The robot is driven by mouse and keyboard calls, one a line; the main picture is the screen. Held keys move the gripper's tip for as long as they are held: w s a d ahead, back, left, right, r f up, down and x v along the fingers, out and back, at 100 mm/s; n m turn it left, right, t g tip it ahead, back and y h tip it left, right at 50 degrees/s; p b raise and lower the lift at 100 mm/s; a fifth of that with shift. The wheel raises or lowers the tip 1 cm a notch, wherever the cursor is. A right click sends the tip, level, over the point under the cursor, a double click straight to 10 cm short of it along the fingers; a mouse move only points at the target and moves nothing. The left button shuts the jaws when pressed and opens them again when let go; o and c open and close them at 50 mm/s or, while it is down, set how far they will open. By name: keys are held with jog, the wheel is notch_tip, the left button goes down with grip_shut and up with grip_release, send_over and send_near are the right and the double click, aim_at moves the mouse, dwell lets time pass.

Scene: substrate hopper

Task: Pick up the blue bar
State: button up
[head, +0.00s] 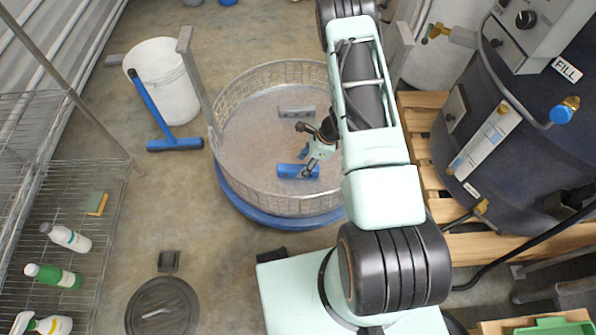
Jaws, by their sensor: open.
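The blue bar (288,171) lies on the floor of a round wire-walled basket (232,160), near its front wall. My gripper (310,170) comes down from my arm into the basket and is open. Its fingertips are at the right half of the bar in the picture. I cannot tell whether they touch the bar or are just above it. The arm and gripper hide a little of the bar's right part and the right side of the basket.
A grey bar (296,112) lies farther back in the basket. The basket stands on a blue round base (262,215). A white bucket (163,82) and blue squeegee (155,110) are at left. A dark tank (480,95) on a wooden pallet stands at right.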

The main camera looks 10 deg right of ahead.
aim_at(298, 167)
jog(key=x, duration=0.2)
jog(key=b+x, duration=0.1)
jog(key=x, duration=0.1)
jog(key=shift+w+f, duration=0.15)
jog(key=shift+w, duration=0.1)
grip_shut()
